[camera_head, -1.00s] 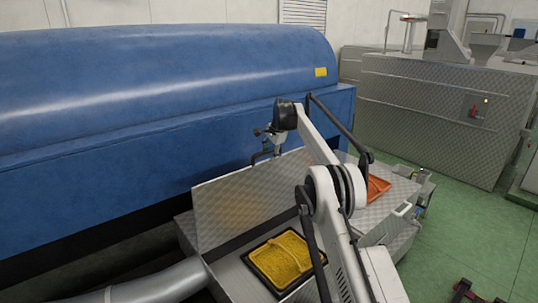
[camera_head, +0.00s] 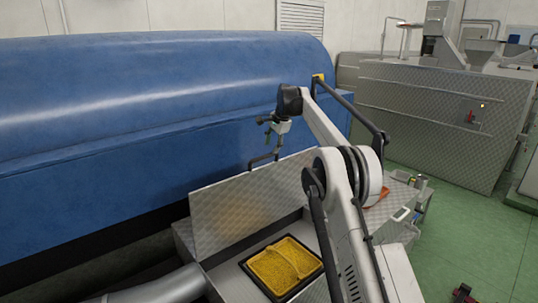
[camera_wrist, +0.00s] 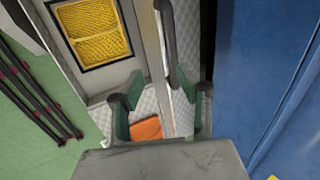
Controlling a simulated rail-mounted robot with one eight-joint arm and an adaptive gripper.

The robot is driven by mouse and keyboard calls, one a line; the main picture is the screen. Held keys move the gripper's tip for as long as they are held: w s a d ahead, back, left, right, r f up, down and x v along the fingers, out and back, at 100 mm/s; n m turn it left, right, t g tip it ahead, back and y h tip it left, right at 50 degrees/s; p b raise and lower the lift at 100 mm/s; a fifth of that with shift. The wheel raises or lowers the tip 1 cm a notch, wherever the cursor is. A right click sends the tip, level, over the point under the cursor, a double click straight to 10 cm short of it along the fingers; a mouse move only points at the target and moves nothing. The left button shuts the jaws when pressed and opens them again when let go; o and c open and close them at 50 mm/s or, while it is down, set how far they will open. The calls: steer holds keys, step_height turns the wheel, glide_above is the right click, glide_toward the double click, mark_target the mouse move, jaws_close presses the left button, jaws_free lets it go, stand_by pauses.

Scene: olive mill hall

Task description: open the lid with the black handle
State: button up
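The lid (camera_head: 235,210) is a ribbed metal plate standing raised and steeply tilted beside the blue machine. Its black handle (camera_head: 262,160) is at the upper edge. The opening below shows a tray of yellow paste (camera_head: 284,264), also in the wrist view (camera_wrist: 92,30). My gripper (camera_head: 268,140) is just above the handle. In the wrist view, my gripper (camera_wrist: 160,105) has its green-padded fingers spread apart, with nothing held between them. The dark handle bar (camera_wrist: 168,45) runs toward the fingers; whether it touches the right finger cannot be told.
The long blue machine (camera_head: 150,120) stands close behind the lid. An orange item (camera_head: 376,197) lies on the metal housing to the right, partly hidden by my arm; the wrist view shows it below the fingers (camera_wrist: 146,129).

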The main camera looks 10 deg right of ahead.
steer(key=shift+v, duration=1.55)
steer(key=shift+r, duration=0.1)
steer(key=s+a+r+n, duration=0.2)
steer(key=s+r+n, duration=0.1)
steer(key=s+r, duration=0.75)
steer(key=s+a+r+n+t+h+b, duration=0.1)
steer(key=s+n, duration=0.1)
steer(key=s, duration=0.7)
steer(key=s+a+r+n, duration=0.1)
steer(key=s, duration=0.8)
steer(key=s+a+f+n+t+b, duration=0.1)
steer(key=s+f+n, duration=0.15)
steer(key=s, duration=0.65)
steer(key=s+f+n, duration=0.1)
steer(key=s+f, duration=0.2)
steer(key=s, duration=0.7)
steer(key=s+f+n+t+h, duration=0.1)
steer(key=s+f+n, duration=0.2)
steer(key=s+f, duration=0.9)
steer(key=s, duration=0.4)
steer(key=shift+a+f+b, duration=0.15)
steer(key=shift+a+b, duration=0.15)
